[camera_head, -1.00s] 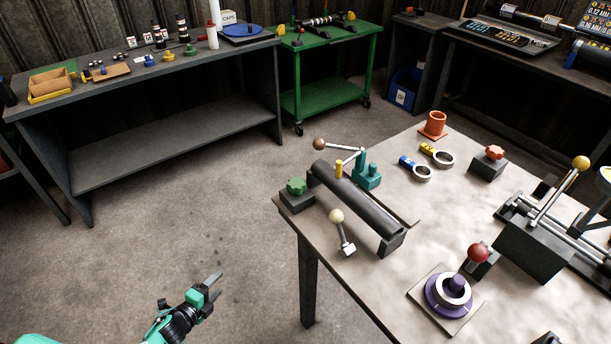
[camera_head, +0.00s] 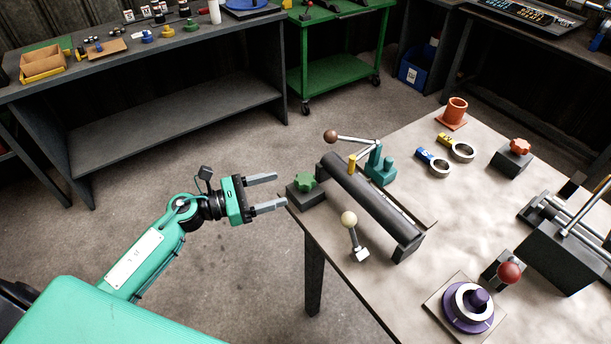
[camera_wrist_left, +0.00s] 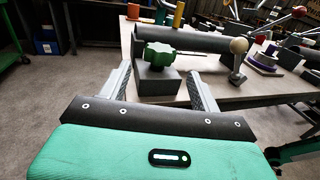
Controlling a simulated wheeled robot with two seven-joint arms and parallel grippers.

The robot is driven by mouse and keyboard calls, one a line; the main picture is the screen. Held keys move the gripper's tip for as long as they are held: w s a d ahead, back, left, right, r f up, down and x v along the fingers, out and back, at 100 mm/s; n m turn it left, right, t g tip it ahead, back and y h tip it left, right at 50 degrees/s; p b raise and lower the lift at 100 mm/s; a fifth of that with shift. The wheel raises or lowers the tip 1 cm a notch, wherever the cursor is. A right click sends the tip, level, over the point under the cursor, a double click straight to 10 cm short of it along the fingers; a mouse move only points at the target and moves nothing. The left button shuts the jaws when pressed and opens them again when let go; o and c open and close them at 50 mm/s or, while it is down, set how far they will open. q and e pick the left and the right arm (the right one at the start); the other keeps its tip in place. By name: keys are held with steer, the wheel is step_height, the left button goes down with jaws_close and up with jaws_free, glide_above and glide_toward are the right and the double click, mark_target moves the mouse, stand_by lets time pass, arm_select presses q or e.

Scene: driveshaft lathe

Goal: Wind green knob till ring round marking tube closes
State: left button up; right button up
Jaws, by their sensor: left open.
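The green knob (camera_head: 304,182) is lobed and sits on a dark block (camera_head: 306,197) at the near left corner of the light-topped table. In the left wrist view the green knob (camera_wrist_left: 159,54) shows between the finger lines, ahead of them. My left gripper (camera_head: 282,191) is open and empty, its two fingers pointing at the knob from the left, just short of it. A white ring (camera_head: 461,300) surrounds a purple post on a purple disc at the table's front. Which part is the marking tube I cannot tell; no ring closing is visible. My right gripper is out of view.
A dark trough-like bar (camera_head: 372,203) lies beside the knob, with a cream-balled lever (camera_head: 349,219) in front and a teal lever stand (camera_head: 380,166) behind. An orange cup (camera_head: 456,112) and a red-orange knob (camera_head: 520,146) stand farther back. Left of the table is open floor.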

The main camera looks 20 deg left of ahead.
mark_target(296, 183)
arm_select(q)
steer(key=p+x, duration=0.2)
steer(key=x, duration=0.6)
steer(key=shift+w+d, duration=0.25)
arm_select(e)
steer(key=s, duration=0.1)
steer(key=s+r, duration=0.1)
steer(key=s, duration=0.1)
arm_select(q)
steer(key=c, duration=1)
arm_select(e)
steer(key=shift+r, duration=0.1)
